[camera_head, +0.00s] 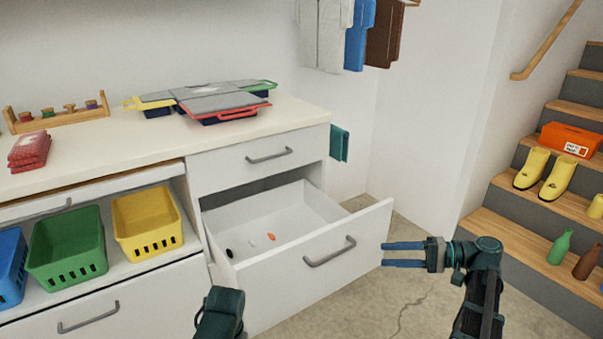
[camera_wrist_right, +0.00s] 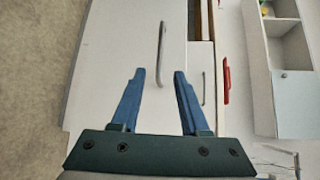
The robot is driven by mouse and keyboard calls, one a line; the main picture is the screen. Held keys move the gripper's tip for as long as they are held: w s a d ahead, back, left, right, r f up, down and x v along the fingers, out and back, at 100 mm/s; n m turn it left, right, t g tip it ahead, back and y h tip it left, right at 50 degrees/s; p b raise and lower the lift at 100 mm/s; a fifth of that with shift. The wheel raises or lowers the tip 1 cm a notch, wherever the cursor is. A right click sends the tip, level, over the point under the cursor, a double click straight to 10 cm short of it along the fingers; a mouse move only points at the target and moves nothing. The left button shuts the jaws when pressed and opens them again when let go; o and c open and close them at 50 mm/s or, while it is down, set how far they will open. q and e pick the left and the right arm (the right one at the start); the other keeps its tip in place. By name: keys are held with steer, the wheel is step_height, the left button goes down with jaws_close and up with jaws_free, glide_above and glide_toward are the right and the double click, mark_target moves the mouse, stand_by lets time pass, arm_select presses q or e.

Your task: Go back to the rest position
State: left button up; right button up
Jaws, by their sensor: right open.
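My right gripper (camera_head: 403,254) is open and empty, just right of the front of the pulled-out lower drawer (camera_head: 318,252) in the head view. In the right wrist view its two blue fingers (camera_wrist_right: 158,88) are spread, with the white drawer front and a grey handle (camera_wrist_right: 161,55) beyond them. My left arm shows only as a dark part at the bottom middle of the head view; its fingers cannot be made out. The open drawer holds a few small items, among them an orange one (camera_head: 271,236) and a black one (camera_head: 229,253).
The closed upper drawer (camera_head: 270,160) is above the open one. Green (camera_head: 68,265) and yellow (camera_head: 150,240) baskets stand on the shelf at left. Lidded boxes (camera_head: 218,103) lie on the counter (camera_head: 150,137). Stairs (camera_head: 505,215) with boots and bottles rise at right. Bare floor lies below my right gripper.

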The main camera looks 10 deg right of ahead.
steer(key=a+f+n+g+h, duration=0.25)
steer(key=a+f, duration=0.25)
steer(key=a, duration=0.4)
steer(key=a+f+n+g+h, duration=0.15)
steer(key=a+f+g, duration=0.35)
steer(key=a, duration=0.5)
steer(key=s+a+f+n+h, duration=0.7)
steer(key=s+a+f+h, duration=0.1)
steer(key=a+h, duration=0.35)
step_height(320, 180, up, 38)
steer(key=p, duration=3.8)
steer(key=shift+d+m+t, duration=0.15)
steer(key=shift+m+t, duration=0.15)
steer(key=shift+t, duration=0.05)
steer(key=shift+f+h, duration=0.1)
steer(key=shift+h, duration=0.15)
